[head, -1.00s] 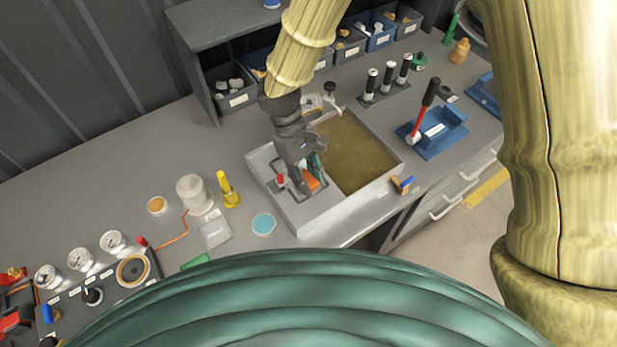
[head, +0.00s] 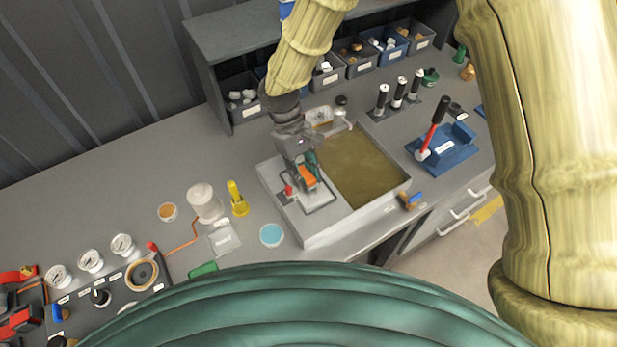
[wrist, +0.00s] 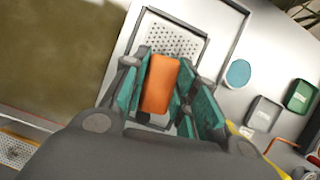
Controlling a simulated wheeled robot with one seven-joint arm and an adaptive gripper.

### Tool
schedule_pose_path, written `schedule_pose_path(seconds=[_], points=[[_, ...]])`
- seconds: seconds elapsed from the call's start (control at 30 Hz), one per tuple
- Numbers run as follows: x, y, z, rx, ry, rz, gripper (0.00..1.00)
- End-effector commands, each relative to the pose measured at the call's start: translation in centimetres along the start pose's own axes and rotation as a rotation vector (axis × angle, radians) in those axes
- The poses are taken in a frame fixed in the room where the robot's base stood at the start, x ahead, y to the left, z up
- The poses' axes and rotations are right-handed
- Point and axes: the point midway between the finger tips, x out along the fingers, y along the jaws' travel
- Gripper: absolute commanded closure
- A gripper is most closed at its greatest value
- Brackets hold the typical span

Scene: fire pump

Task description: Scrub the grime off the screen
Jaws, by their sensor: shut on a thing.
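My gripper (head: 307,176) is shut on an orange block-shaped tool (head: 308,177), which also shows between the teal finger pads in the wrist view (wrist: 160,84). The working end of the tool is hidden from me. The screen (wrist: 172,40) is a pale perforated plate in a dark frame, on the light drainboard beside the basin. In the head view the screen's frame (head: 322,208) shows partly around my gripper. The tool is over the screen; I cannot tell whether it touches. Grime cannot be made out clearly on the visible mesh.
A basin of murky brown water (head: 362,172) adjoins the drainboard on the right. A small red piece (head: 289,189) is beside the screen. A blue disc (head: 271,235), yellow bottle (head: 237,199) and white jar (head: 205,203) stand left. A blue stand (head: 444,148) is right.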

Motion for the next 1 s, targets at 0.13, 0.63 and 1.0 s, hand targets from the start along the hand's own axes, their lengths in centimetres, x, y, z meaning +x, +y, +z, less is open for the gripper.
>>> schedule_pose_path(seconds=[0.13, 0.63, 1.0], points=[[-0.4, 0.2, -0.9, -0.001, -0.001, 0.000, 0.91], [-1.0, 0.1, -1.4, -0.002, 0.007, 0.002, 0.98], [0.0, -0.1, 1.1, 0.000, 0.001, 0.001, 0.98]])
